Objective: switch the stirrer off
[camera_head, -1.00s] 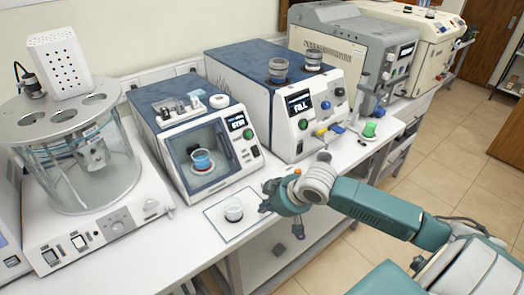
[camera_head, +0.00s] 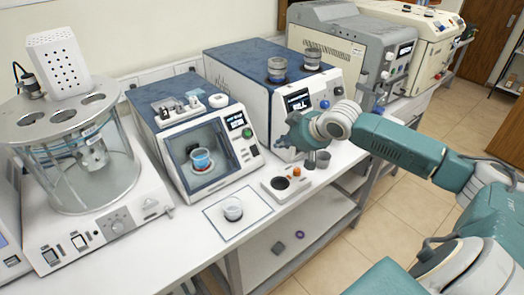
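The stirrer is the blue-and-white box (camera_head: 165,128) left of centre, with a window in front. A beaker of blue liquid (camera_head: 201,161) stands inside it. Its front panel has a small lit display (camera_head: 236,121), a green button (camera_head: 248,133) and a dark button (camera_head: 254,151); the text is too small to read for certain. My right gripper (camera_head: 281,143) reaches in from the right, just right of the stirrer's panel, in front of the neighbouring machine. It appears apart from the buttons, and its finger opening is unclear. My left gripper is out of view.
A larger blue-and-white machine (camera_head: 236,75) stands right of the stirrer. A glass-cylinder apparatus (camera_head: 75,170) stands at left. The bench edge is clear at front left.

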